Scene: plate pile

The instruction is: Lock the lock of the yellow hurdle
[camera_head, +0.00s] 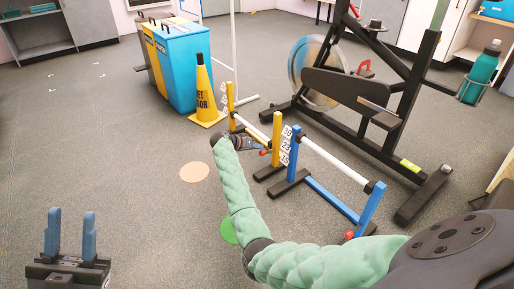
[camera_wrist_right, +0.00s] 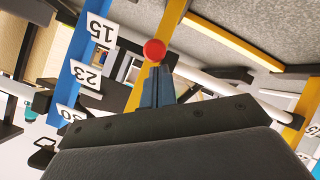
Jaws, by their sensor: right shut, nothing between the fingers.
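The yellow hurdle (camera_head: 277,135) stands on the floor right of the middle in the head view, with a white bar between its two yellow posts. Its post (camera_wrist_right: 172,20) also shows in the right wrist view, with a round red lock knob (camera_wrist_right: 154,50) on it. In the head view the red knob (camera_head: 263,152) is small beside the near post. My right gripper (camera_wrist_right: 157,72) is shut and empty, its fingertips right at the knob; I cannot tell whether they touch it. My left gripper (camera_head: 70,235) is open and empty at the lower left.
A blue hurdle (camera_head: 330,199) stands close beside the yellow one, with its own red knob (camera_head: 349,235). A black exercise bike (camera_head: 345,90) stands behind. A yellow cone (camera_head: 203,88) and bins (camera_head: 185,65) are at the back. Floor on the left is clear.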

